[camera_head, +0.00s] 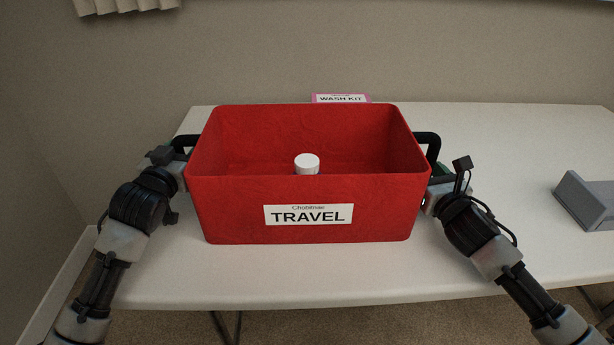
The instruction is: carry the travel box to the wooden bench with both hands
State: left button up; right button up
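The red travel box (320,190), labelled TRAVEL, is upright and open-topped at the middle of the view, on or just above the white table. A white-capped item (307,163) stands inside it. Black handles stick out at its left (186,141) and right (430,140) sides. My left gripper (184,160) is at the left handle and my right gripper (430,185) is at the right handle, both close against the box sides. The fingers are mostly hidden, so I cannot tell whether they grip. No wooden bench is in view.
The white table (500,150) has free room to the right of the box. A grey angular object (586,201) sits at its right edge. A pink WASH KIT item (340,98) shows behind the box. A wall stands behind and at left.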

pick_arm(q)
grip_shut()
pick_arm(e)
grip_shut()
pick_arm(q)
jog(key=shift+r, duration=0.15)
pick_arm(e)
jog(key=shift+r, duration=0.15)
